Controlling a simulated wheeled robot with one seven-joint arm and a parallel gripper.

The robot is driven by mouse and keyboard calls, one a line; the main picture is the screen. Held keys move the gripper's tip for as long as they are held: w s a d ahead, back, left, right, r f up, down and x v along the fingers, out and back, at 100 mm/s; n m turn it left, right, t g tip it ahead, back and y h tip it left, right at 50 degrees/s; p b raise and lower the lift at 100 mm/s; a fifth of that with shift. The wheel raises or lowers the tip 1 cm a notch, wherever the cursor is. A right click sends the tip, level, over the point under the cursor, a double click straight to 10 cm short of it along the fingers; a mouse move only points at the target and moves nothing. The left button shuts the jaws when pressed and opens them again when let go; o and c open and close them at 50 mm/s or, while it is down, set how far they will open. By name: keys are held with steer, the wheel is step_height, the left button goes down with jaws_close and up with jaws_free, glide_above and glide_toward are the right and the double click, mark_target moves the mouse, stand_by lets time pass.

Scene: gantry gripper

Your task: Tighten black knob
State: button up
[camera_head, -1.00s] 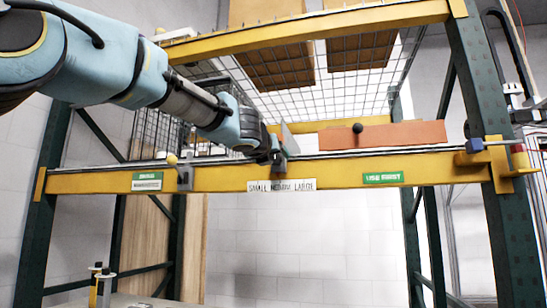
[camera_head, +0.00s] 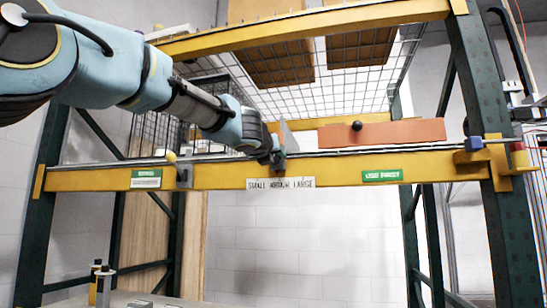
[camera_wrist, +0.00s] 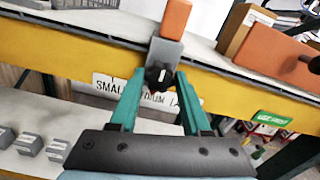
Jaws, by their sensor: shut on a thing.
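The black knob (camera_wrist: 158,74) with a white pointer mark sits on the front of a grey sliding bracket (camera_wrist: 164,50) with an orange upper end, on the yellow beam (camera_wrist: 90,52). In the wrist view my gripper (camera_wrist: 158,86) has its teal fingers on either side of the knob and is shut on it. In the head view my gripper (camera_head: 272,158) is at the beam, above the SMALL MEDIUM LARGE label (camera_head: 281,184). The arm's end hides the knob there.
An orange block (camera_head: 420,131) with a black ball stands right of my gripper on the beam's shelf. Another bracket with a yellow ball (camera_head: 171,157) is on the left. A green label (camera_head: 382,176) is on the beam. Wire mesh (camera_head: 330,98) is behind and above.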

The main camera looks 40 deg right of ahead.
jaws_close()
steer(key=shift+m, duration=0.3)
steer(key=shift+m+p, duration=4.75)
steer(key=shift+m, duration=9.35)
